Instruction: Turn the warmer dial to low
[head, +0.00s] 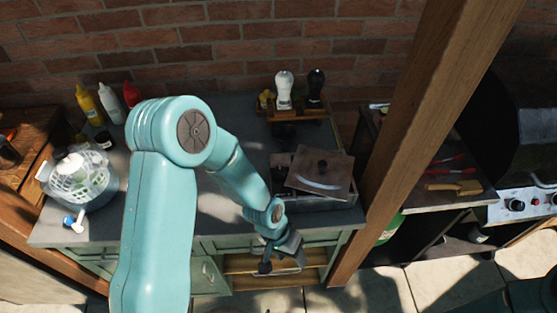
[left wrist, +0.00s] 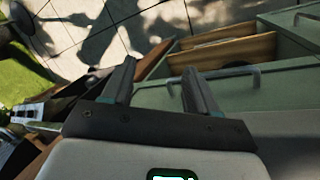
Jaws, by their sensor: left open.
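A grey box-shaped unit (head: 330,202) with a brown, square, knobbed lid (head: 320,171) lying tilted on it stands at the counter's right end; it looks like the warmer. I cannot make out a dial on it. My left gripper (head: 283,262) is open and empty, pointing down in front of the counter's front edge, below and left of the unit. In the left wrist view its two fingers (left wrist: 158,68) are apart with nothing between them. The warmer cannot be made out there. My right gripper is not in view.
The counter (head: 225,213) carries a white basket (head: 82,182), bottles (head: 110,103) and a wooden rack with two shakers (head: 285,88). An open drawer (left wrist: 225,52) lies near the left gripper. A wooden post (head: 400,140) and a grill with knobs (head: 516,205) stand to the right.

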